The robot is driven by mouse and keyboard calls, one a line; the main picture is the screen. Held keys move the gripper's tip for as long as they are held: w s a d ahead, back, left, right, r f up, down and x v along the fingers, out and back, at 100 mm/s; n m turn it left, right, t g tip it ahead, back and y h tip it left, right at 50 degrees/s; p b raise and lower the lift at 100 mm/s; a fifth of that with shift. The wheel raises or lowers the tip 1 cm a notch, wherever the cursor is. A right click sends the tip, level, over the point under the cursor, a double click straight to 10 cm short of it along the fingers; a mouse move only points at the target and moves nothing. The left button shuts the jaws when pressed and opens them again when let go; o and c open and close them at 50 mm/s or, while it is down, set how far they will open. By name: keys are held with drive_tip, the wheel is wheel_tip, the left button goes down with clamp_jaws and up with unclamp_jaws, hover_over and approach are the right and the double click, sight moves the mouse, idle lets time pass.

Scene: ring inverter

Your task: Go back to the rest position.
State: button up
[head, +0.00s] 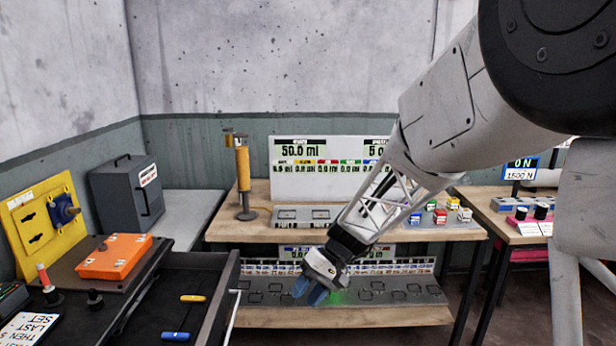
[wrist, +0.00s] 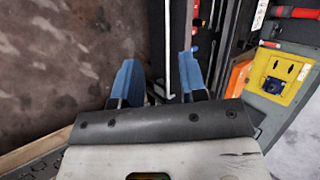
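My gripper (head: 312,294) hangs in the air in front of the lower shelf in the head view, with its blue fingers pointing down. In the wrist view my gripper (wrist: 158,78) has its two blue fingers apart, with nothing between them. It is open and empty. My arm reaches in from the upper right of the head view.
An open drawer (head: 229,300) with a yellow-handled and a blue-handled tool is left of my gripper. Above is a wooden shelf (head: 300,233) with a display panel (head: 288,150) and small coloured blocks. An orange box (head: 113,257) and yellow panel (head: 25,215) stand left.

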drive_tip(key=s+d+r+m+t+h, duration=0.1)
drive_tip(key=s+d+r+t+h, duration=0.2)
drive_tip(key=s+d, duration=0.6)
drive_tip(key=s+d+r+m+t+h, duration=0.2)
drive_tip(key=s+d+r, duration=0.5)
drive_tip(key=s, duration=1)
drive_tip(key=d+t+h, duration=0.1)
drive_tip(key=d+h, duration=0.1)
drive_tip(key=shift+s+d+t+h, duration=0.3)
drive_tip(key=shift+t, duration=0.1)
